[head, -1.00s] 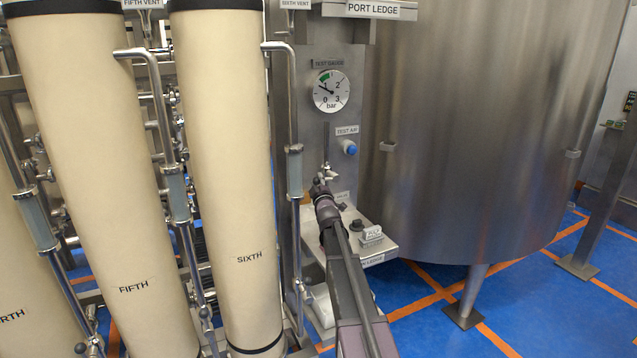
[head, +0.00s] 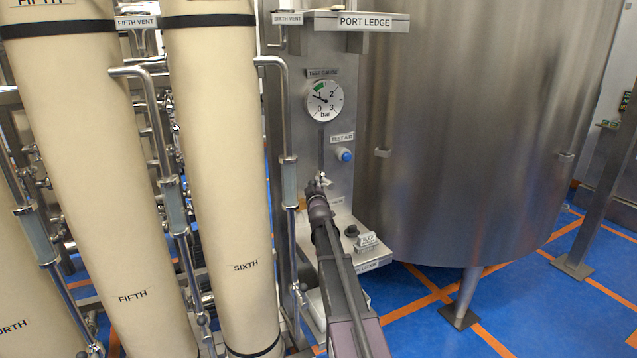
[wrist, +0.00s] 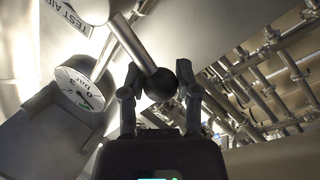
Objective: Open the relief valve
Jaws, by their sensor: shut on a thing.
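In the wrist view a metal lever (wrist: 132,45) ends in a dark ball knob (wrist: 161,86). My gripper (wrist: 159,80) has a finger on either side of the knob and is shut on it. In the head view my gripper (head: 318,184) is at the steel panel, below a thin vertical pipe. The valve body behind it is small and mostly hidden by my arm, and its label is partly covered. The test gauge (head: 325,100) is above, its needle near 1 bar; it also shows in the wrist view (wrist: 80,88).
The blue test air knob (head: 346,155) is to the upper right of my gripper. A lower ledge (head: 375,262) with a dark knob and a small labelled block is to the right. The sixth column (head: 235,190) and its vent pipe stand left, a large tank (head: 460,140) right.

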